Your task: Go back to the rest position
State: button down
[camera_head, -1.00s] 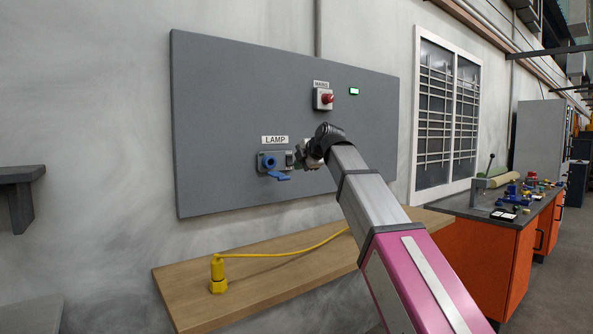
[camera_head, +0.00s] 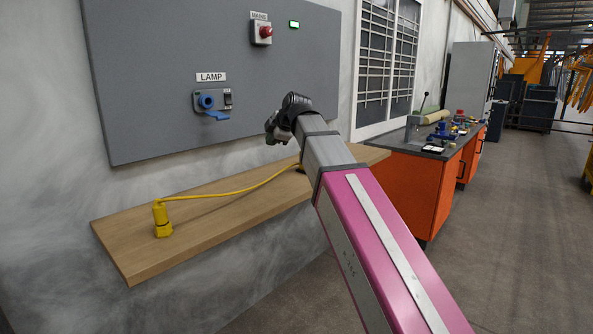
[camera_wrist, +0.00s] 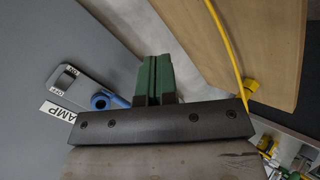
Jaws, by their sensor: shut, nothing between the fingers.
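My gripper (camera_head: 273,132) is at the end of my raised arm, in front of the wall and to the right of the lamp socket. In the wrist view its green fingers (camera_wrist: 153,77) are together with nothing between them. The blue lamp socket (camera_head: 207,101) has its flap hanging down and no plug in it, beside a small switch (camera_head: 228,98). It also shows in the wrist view (camera_wrist: 100,101). The yellow plug (camera_head: 162,220) stands upright on the wooden shelf (camera_head: 130,258), with its yellow cable running right.
The grey panel (camera_head: 150,60) carries a red mains knob (camera_head: 265,31) and a lit green indicator (camera_head: 294,24). An orange workbench (camera_head: 415,188) with tools on top stands to the right. The floor (camera_head: 510,230) at the right is open.

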jog(key=s+d+f+m+g+h, duration=0.1)
jog(key=d+f+m, duration=0.35)
jog(key=f, duration=0.55)
jog(key=s+d+f+m+g+h, duration=0.1)
jog(key=d+f+m+h, duration=0.15)
jog(key=d+f, duration=0.55)
jog(key=s+d+f+m+g, duration=0.1)
jog(key=d+f+m, duration=0.3)
jog(key=f, duration=0.8)
jog(key=s+d+f+m+g+h, duration=0.1)
jog(key=s+d+f+m, duration=0.4)
jog(key=f, duration=0.5)
jog(key=s+d+f+m+g+h, duration=0.1)
jog(key=s+d+f+m+g, duration=0.1)
jog(key=s+d+f+m, duration=0.4)
jog(key=s+d+f, duration=0.1)
jog(key=s+f, duration=0.3)
jog(key=f, duration=0.1)
jog(key=shift+g+h, duration=0.35)
jog(key=shift+g, duration=0.05)
